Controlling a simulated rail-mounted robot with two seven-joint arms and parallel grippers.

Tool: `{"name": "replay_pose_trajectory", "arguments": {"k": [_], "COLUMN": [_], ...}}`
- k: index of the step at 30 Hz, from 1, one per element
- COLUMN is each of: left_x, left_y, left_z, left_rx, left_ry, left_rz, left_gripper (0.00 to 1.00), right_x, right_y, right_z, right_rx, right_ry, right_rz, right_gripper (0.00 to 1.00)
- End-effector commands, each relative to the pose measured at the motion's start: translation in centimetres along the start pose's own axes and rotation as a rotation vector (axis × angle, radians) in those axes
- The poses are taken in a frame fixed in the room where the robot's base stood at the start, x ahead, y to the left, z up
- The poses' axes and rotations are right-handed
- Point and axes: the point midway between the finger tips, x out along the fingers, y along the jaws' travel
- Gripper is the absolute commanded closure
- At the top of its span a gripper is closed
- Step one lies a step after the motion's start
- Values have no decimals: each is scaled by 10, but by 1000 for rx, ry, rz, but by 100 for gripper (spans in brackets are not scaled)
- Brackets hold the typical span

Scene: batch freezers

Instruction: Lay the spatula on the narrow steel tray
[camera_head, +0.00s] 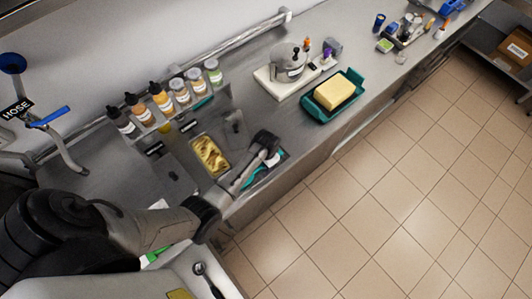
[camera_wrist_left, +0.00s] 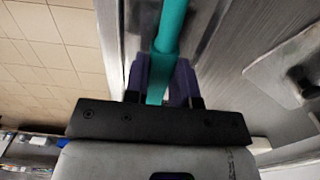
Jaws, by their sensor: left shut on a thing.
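My left gripper (camera_head: 266,156) is at the front edge of the steel counter, right of the pan of yellow food. In the left wrist view its purple fingers (camera_wrist_left: 163,82) are shut on the teal handle of the spatula (camera_wrist_left: 171,28). Teal and white parts, likely the spatula (camera_head: 262,172), show beside the gripper in the head view. A narrow steel strip with raised edges, likely the narrow steel tray (camera_wrist_left: 207,27), runs alongside the handle. I cannot tell whether the spatula touches it. The spatula's far end is hidden. My right gripper is not in view.
The food pan (camera_head: 210,156) and a steel lid (camera_head: 236,124) lie left of the gripper. Several bottles (camera_head: 163,100) stand behind. A scale (camera_head: 285,75) and a green tray (camera_head: 318,112) with a yellow block (camera_head: 334,91) stand right. Tiled floor (camera_head: 400,180) lies in front.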

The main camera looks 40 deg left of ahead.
Motion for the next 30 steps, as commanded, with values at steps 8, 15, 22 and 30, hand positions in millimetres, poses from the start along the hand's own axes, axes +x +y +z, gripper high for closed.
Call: {"name": "replay_pose_trajectory", "arguments": {"k": [8, 15, 22, 30], "left_x": [10, 10, 10, 6], "left_y": [0, 0, 0, 0], "left_z": [0, 0, 0, 0], "left_rx": [0, -1, -1, -1], "left_ry": [2, 1, 1, 1], "left_rz": [-1, -1, -1, -1], "left_gripper": [99, 69, 50, 50], "right_x": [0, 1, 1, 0], "right_y": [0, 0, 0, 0], "right_z": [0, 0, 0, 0], "right_rx": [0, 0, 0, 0], "right_ry": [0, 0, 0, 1], "right_rz": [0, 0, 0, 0], "right_gripper": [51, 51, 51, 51]}}
